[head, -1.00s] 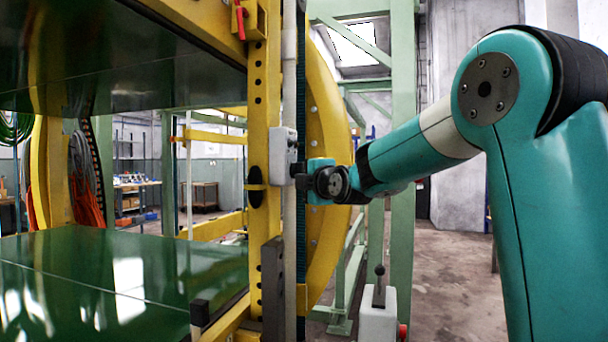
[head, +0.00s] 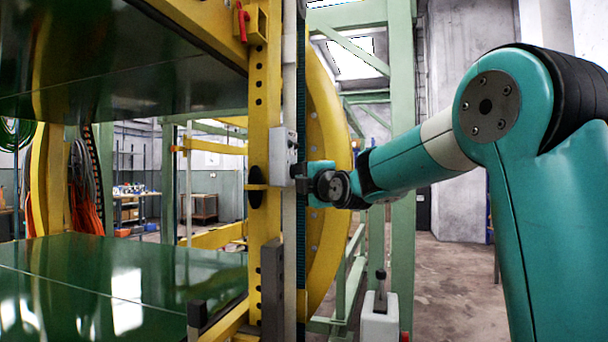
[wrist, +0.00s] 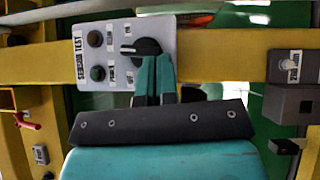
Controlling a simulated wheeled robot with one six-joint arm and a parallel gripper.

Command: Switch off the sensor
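A grey control box (wrist: 125,55) with labels, including one that reads like "SENSOR TEST", is mounted on a yellow beam in the wrist view. It carries round dark buttons on its left and a black rotary knob (wrist: 128,48) on its right, with its handle pointing left. The box also shows edge-on in the head view (head: 281,152). My gripper (wrist: 156,60) has its two teal fingers close together, their tips at the knob's right part. Whether the tips touch the knob or hold any of it is unclear. In the head view my gripper (head: 299,171) is right beside the box.
Another panel with a toggle switch (wrist: 291,65) is on the beam to the right in the wrist view. A red handle (head: 241,21) is high on the yellow frame (head: 265,100). A grey lever box (head: 379,318) stands low in front. Open floor lies behind the arm.

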